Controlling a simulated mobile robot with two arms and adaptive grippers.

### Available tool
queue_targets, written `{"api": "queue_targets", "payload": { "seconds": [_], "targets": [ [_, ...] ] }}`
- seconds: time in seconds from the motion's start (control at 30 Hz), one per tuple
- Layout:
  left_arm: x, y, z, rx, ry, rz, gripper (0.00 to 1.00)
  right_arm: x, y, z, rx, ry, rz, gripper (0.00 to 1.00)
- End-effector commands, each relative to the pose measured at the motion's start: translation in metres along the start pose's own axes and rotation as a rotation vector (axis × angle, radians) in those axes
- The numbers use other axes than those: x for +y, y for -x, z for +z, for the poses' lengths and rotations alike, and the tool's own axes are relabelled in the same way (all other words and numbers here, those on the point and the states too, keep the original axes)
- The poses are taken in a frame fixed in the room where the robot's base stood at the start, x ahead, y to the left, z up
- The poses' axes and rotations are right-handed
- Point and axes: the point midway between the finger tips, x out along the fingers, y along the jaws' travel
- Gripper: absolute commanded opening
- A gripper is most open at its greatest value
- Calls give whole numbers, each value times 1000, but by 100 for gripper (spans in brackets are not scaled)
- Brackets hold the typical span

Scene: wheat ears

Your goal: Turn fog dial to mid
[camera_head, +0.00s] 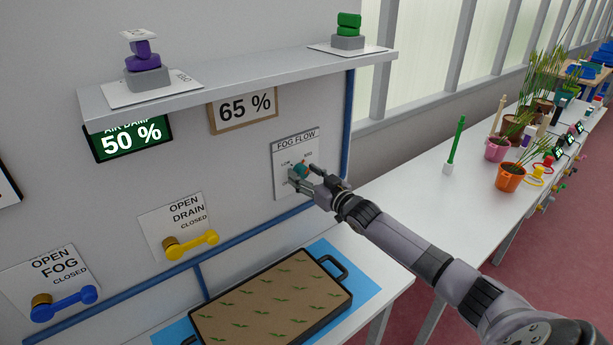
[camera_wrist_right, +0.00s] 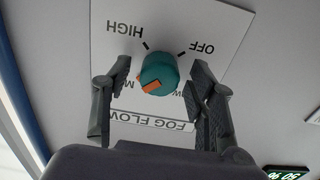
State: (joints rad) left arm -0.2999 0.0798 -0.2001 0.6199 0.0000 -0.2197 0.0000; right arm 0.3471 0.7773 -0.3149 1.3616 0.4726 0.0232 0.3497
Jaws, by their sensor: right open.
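The fog dial (camera_head: 301,169) is a teal knob on a white "FOG FLOW" plate (camera_head: 284,148) on the wall. In the right wrist view the dial (camera_wrist_right: 160,70) appears upside down. Its orange pointer mark (camera_wrist_right: 149,86) faces the lower left, between a partly hidden label with "M" and one with "W". "HIGH" and "OFF" show above the knob. My right gripper (camera_head: 304,178) is open in front of the dial. In the wrist view its fingers (camera_wrist_right: 158,92) are on either side of the knob, apart from it. My left gripper is not in view.
A grey shelf (camera_head: 240,78) hangs above the dial. A yellow drain lever (camera_head: 200,242) and a blue fog lever (camera_head: 66,302) are left. A seedling tray (camera_head: 272,303) lies below. A blue rail (camera_head: 347,115) stands right of the plate.

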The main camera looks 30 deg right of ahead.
Motion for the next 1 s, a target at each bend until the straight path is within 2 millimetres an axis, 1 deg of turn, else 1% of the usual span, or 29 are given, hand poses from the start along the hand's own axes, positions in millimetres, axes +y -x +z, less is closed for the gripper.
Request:
{"api": "queue_targets", "payload": {
  "seconds": [0.13,0.27,0.7,0.9,1.0],
  "targets": [
    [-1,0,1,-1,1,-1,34,0,4,1,-1,0,-1,52],
    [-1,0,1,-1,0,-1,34,0,17,1,-1,0,-1,52],
    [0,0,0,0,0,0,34,0,85,2,-4,-1,0,52],
    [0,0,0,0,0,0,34,0,108,1,-2,0,0,52],
    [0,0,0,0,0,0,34,0,115,1,-1,0,0,52]
  ]
}}
